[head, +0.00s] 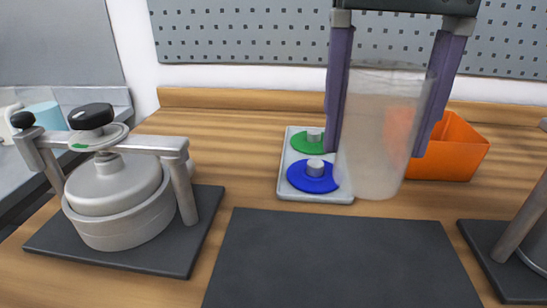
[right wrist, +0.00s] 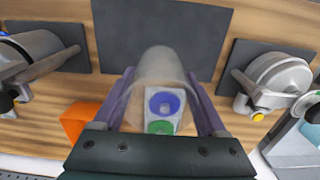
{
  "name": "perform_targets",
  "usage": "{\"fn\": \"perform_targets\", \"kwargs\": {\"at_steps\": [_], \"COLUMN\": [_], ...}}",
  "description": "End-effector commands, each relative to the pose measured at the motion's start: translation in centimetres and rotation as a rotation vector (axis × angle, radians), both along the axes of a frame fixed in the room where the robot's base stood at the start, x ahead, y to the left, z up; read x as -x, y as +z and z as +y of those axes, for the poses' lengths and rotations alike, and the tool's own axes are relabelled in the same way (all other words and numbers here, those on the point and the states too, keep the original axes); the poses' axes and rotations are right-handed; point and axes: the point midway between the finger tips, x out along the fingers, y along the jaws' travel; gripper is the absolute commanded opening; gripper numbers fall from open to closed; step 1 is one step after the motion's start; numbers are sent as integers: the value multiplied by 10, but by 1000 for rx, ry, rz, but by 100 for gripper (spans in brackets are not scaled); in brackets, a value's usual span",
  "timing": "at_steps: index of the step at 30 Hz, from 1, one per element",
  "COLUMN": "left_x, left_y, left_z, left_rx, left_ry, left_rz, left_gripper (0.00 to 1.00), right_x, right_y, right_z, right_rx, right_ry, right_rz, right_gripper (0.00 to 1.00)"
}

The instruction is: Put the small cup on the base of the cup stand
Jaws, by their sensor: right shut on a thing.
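The small cup (head: 372,120) is translucent and upright in the head view, wider at the top than at the bottom. My right gripper (head: 378,152) is shut on it, one purple finger on each side. The cup also shows between the fingers in the right wrist view (right wrist: 160,62). A pale tray (head: 325,197) with a green disc (head: 303,146) and a blue disc (head: 306,183) lies behind and left of the cup. I cannot tell whether this is the cup stand. The cup hides part of the tray's right side. My left gripper is out of view.
A dark mat (head: 340,260) in front is clear. A metal drum pot (head: 120,205) under a clamp bar stands left, and another clamped unit (head: 525,225) at the right edge. An orange bin (head: 455,150) is behind the cup. A perforated panel (head: 240,32) backs the table.

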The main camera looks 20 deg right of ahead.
Motion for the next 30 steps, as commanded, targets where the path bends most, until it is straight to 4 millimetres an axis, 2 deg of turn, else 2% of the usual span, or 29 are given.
{"fn": "perform_targets", "kwargs": {"at_steps": [1, 3, 9, 16, 21, 30], "left_x": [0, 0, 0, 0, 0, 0], "left_y": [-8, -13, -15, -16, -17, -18], "left_z": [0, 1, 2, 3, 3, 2], "left_rx": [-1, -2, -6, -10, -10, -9], "left_ry": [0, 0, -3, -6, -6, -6], "left_rz": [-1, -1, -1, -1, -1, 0], "left_gripper": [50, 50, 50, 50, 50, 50], "right_x": [2, 2, 1, 1, 1, 0], "right_y": [-20, -41, -84, -107, -132, -138], "right_z": [1, 1, 0, 0, 0, 0], "right_rx": [-2, -3, 1, 0, -1, 0], "right_ry": [2, 0, 0, 0, 0, 2], "right_rz": [8, 9, 4, 2, 3, -2], "right_gripper": [23, 23, 23, 23, 23, 23]}}
